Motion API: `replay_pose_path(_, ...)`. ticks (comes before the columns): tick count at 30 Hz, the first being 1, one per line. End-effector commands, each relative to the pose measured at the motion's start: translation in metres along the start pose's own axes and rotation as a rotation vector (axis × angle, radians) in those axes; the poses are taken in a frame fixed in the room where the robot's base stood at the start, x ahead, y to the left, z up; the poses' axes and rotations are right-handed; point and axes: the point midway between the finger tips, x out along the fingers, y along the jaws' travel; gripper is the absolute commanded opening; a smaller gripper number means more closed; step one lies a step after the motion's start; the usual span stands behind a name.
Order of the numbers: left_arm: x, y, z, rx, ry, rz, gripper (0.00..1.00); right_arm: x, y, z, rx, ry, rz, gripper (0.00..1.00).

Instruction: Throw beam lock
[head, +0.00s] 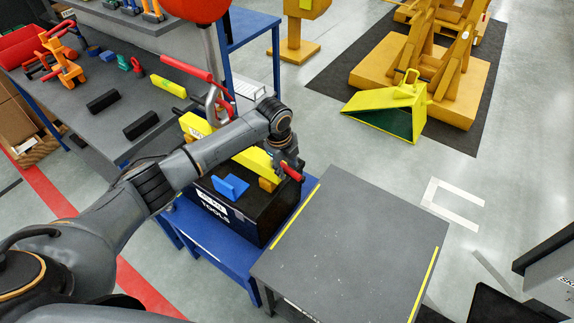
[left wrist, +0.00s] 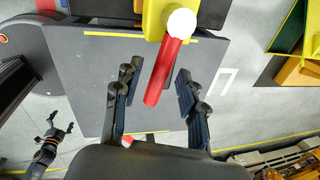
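The beam lock shows as a red lever (left wrist: 165,70) with a white round end on a yellow block (left wrist: 154,20) in the left wrist view. In the head view the red lever (head: 291,172) sticks out at the end of the yellow beam (head: 254,160), partly hidden by my arm. My left gripper (left wrist: 157,98) is open, its fingers apart on either side of the lever; I see gaps on both sides. In the head view the left gripper (head: 287,160) is at the beam's end. My right gripper (left wrist: 58,128) shows small in the left wrist view, fingers spread, away from the lock.
A black tool box (head: 235,208) with a blue block (head: 230,187) stands on a blue bench below the beam. A grey table (head: 345,245) with yellow edge strips is to the right. A yellow-green wedge (head: 390,110) stands on the floor behind.

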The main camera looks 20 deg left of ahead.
Motion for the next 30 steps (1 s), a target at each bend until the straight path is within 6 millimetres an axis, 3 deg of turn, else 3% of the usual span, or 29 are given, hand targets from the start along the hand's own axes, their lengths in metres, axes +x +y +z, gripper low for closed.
replay_pose_path(5, -0.005, -0.001, 0.000, 0.002, 0.000, -0.003, 0.41, 0.000, 0.005, -0.001, -0.003, 0.002, 0.005, 1.00)
replay_pose_path(8, -0.019, -0.001, 0.001, 0.002, -0.001, -0.004, 0.41, 0.000, 0.004, -0.001, -0.002, 0.002, 0.004, 1.00)
replay_pose_path(21, -0.104, -0.001, 0.001, 0.000, -0.001, -0.003, 0.41, 0.000, 0.002, -0.001, -0.001, 0.001, 0.002, 1.00)
replay_pose_path(30, -0.120, 0.000, 0.001, 0.000, 0.000, 0.001, 0.41, 0.000, 0.001, -0.001, -0.001, 0.001, 0.002, 1.00)
